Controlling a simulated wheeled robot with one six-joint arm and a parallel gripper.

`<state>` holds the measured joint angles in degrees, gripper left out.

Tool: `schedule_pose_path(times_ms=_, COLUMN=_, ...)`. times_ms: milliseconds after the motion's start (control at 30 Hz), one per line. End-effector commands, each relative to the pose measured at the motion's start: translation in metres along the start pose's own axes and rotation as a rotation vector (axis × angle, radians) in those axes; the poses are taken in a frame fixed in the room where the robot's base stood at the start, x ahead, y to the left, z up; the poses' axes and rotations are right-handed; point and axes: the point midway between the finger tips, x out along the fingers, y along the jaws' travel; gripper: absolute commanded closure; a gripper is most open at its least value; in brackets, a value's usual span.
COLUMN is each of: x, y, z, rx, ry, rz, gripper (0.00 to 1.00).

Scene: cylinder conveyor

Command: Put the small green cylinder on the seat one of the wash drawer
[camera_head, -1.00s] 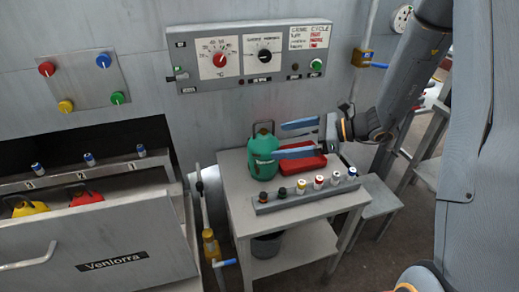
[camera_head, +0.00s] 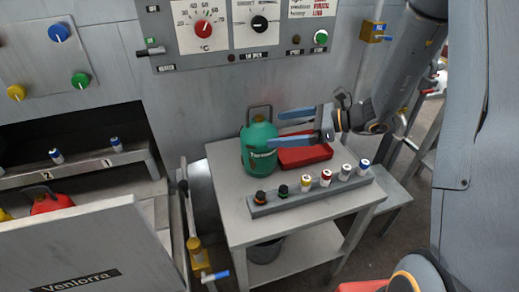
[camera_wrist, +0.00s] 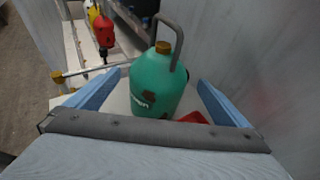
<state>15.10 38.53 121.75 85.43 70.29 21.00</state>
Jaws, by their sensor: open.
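A green canister (camera_head: 258,158) with a top handle and brown cap stands upright on the small grey table, at its back left. It fills the middle of the wrist view (camera_wrist: 155,95). My gripper (camera_head: 273,129) is open beside it; in the wrist view the blue fingers (camera_wrist: 159,78) lie either side of the canister, with gaps showing. I cannot tell how far the fingers reach around it. The wash drawer (camera_head: 75,235) is pulled out at left. Its ledge bears labels 1 (camera_head: 108,162) and 2; the floor before label 1 is partly hidden by the drawer front.
A red canister (camera_head: 48,203) sits in the drawer near label 2. On the table, a red tray (camera_head: 306,156) lies beside the green canister, and a grey rack (camera_head: 318,197) holds several small capped vials in front. A yellow-and-blue valve pipe (camera_head: 195,250) stands between drawer and table.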

Motion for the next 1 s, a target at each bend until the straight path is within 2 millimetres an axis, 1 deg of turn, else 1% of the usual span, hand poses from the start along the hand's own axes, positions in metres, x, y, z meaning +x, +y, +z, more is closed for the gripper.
schedule_pose_path(times_ms=367, x=0.036, y=0.002, z=-0.001, rx=-0.001, ry=0.0, rz=0.007, gripper=0.0)
schedule_pose_path(times_ms=600, x=0.068, y=0.003, z=-0.003, rx=-0.001, ry=0.001, rz=0.006, gripper=0.0)
schedule_pose_path(times_ms=700, x=0.076, y=0.002, z=-0.004, rx=-0.001, ry=0.0, rz=0.003, gripper=0.0)
schedule_pose_path(times_ms=967, x=0.079, y=0.001, z=-0.005, rx=0.0, ry=0.0, rz=0.001, gripper=0.0)
schedule_pose_path(times_ms=1000, x=0.079, y=0.001, z=-0.005, rx=0.0, ry=0.0, rz=0.0, gripper=0.03)
